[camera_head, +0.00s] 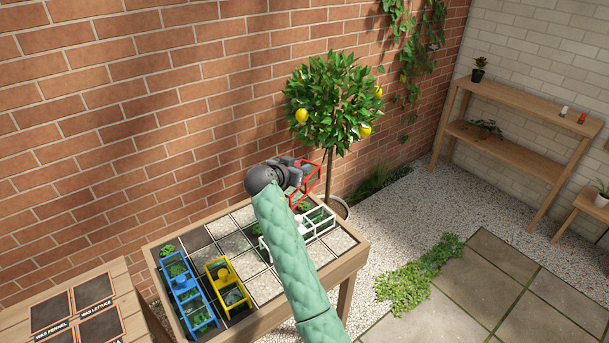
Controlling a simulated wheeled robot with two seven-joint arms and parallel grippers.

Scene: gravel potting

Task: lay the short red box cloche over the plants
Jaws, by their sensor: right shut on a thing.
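The short red box cloche (317,178) is an open red frame, held in the air above the far right part of the raised planter bed (355,258). My right gripper (300,174) is shut on it; its fingers are partly hidden by the wrist. Small green plants (304,206) show in the bed just below the red frame. A white box cloche (321,228) stands in the bed near them, partly behind my right arm. A blue cloche (189,297) and a yellow cloche (228,284) stand over plants at the left. My left gripper is not in view.
A potted lemon tree (333,108) stands close behind the bed, near the red frame. A brick wall (130,100) runs along the back. A wooden table with dark labelled panels (92,291) is at the lower left. Gravel and paving lie to the right.

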